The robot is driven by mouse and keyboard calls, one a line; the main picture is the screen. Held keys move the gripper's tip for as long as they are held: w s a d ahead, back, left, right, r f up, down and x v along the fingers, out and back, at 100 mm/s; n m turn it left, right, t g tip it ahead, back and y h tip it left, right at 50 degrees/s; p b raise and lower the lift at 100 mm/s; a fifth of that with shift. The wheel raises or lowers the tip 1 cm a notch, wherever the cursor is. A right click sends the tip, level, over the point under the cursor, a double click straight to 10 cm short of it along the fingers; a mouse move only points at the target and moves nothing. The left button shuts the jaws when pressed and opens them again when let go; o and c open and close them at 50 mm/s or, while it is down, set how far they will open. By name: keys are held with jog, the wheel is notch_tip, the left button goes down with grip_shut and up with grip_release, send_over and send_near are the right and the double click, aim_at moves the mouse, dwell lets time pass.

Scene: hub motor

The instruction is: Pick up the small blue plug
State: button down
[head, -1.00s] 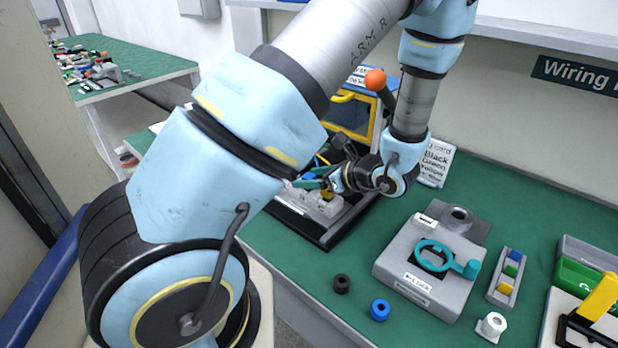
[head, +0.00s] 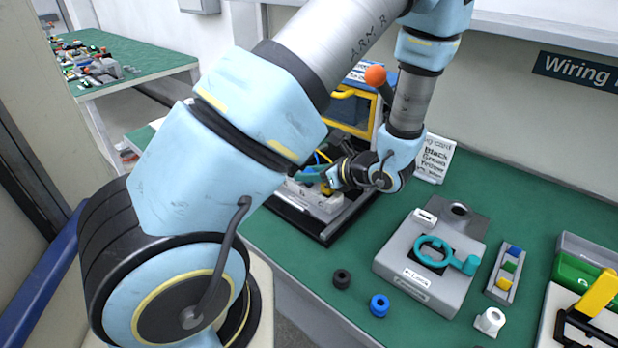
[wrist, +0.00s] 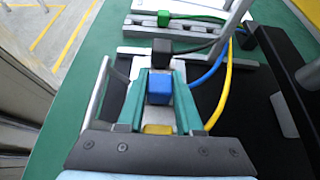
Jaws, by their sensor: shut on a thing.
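The small blue plug (wrist: 159,89) is a blue block between the two teal fingers of my gripper in the wrist view, with a blue cable (wrist: 208,72) running off behind it. My gripper (wrist: 160,92) is shut on it, one finger against each side. In the head view my gripper (head: 312,174) is low over the grey fixture (head: 322,207) on a black base, and the plug is mostly hidden there. I cannot tell whether the plug is clear of the fixture.
A black plug (wrist: 161,46) and a green plug (wrist: 164,18) lie beyond the blue one. A yellow cable (wrist: 226,90) runs close on the right. A grey block with a teal ring (head: 432,252) stands on the green bench, with black, blue and white collars in front.

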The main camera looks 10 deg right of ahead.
aim_at(308, 171)
jog(key=shift+r, duration=0.1)
dwell(0.3)
notch_tip(308, 171, up, 10)
jog(key=shift+f+b, duration=0.1)
jog(key=shift+b, duration=0.65)
dwell(0.3)
